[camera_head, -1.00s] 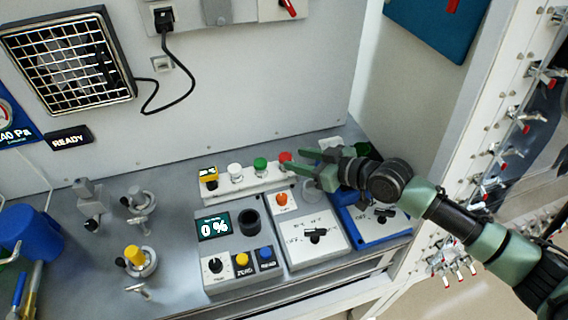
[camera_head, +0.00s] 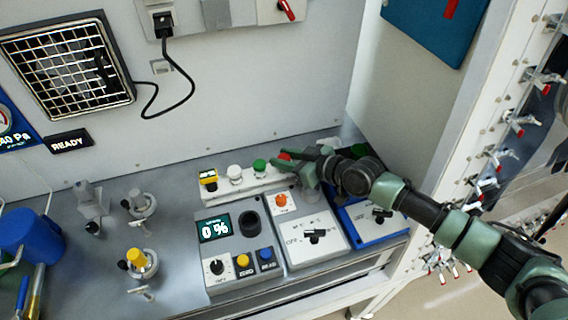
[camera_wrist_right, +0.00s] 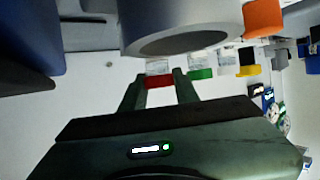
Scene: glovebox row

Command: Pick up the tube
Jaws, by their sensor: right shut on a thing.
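A white rack (camera_head: 252,184) stands on the bench and holds a row of capped tubes. The red-capped tube (camera_head: 285,156) is at its right end; its cap also shows in the right wrist view (camera_wrist_right: 159,81). My right gripper (camera_head: 284,161) is at this end of the rack, with its fingers closed around the red-capped tube. The fingers and arm hide most of the tube's body, and I cannot tell whether it is still seated. The green-capped tube (camera_head: 260,165) and the white-capped tube (camera_head: 235,171) stand to the left. My left gripper is not in view.
A grey control box (camera_head: 222,255) with a 0 % display is in front of the rack. Switch panels (camera_head: 318,243) stand to its right, below my right arm. Valves with a yellow knob (camera_head: 135,256) and a blue container (camera_head: 27,232) are at left. The back wall is close behind.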

